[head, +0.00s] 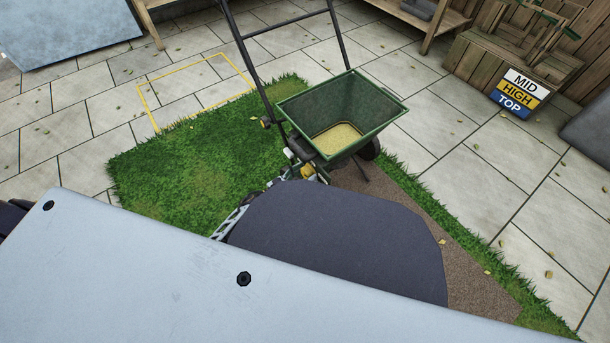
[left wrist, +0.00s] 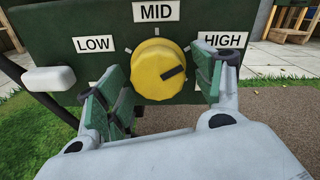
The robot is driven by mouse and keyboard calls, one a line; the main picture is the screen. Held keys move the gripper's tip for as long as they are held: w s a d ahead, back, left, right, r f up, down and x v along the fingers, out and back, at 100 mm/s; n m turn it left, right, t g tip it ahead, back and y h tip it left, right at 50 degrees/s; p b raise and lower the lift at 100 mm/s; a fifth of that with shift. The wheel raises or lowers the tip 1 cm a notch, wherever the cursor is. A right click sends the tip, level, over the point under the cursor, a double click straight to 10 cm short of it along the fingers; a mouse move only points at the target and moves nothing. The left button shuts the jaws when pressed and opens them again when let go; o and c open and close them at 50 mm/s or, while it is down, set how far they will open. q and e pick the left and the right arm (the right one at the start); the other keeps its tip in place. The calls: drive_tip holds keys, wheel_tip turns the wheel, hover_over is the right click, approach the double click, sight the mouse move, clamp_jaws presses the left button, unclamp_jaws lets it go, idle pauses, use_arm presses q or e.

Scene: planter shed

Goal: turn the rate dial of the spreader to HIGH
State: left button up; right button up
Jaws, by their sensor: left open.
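The green spreader (head: 341,113) stands on the grass strip with pale grain in its hopper. Its yellow rate dial (left wrist: 158,68) faces the left wrist camera, under the labels LOW (left wrist: 94,43), MID (left wrist: 156,11) and HIGH (left wrist: 222,39). The dial's dark pointer mark points right and slightly up, a little below the HIGH tick. My left gripper (left wrist: 161,78) is open, with one green-padded finger on each side of the dial; contact cannot be told. Two lower labels are partly hidden by the fingers. My right gripper is not in view.
A sign (head: 519,93) reading MID, HIGH, TOP, with HIGH on yellow, leans by a wooden planter (head: 500,70). A yellow outlined rectangle (head: 155,125) lies on the paving left of the spreader. A white lever (left wrist: 48,79) sticks out left of the dial.

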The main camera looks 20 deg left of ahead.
use_arm(q)
drive_tip(key=v, duration=1.2)
idle(0.4)
drive_tip(key=shift+w, duration=0.1)
idle(0.5)
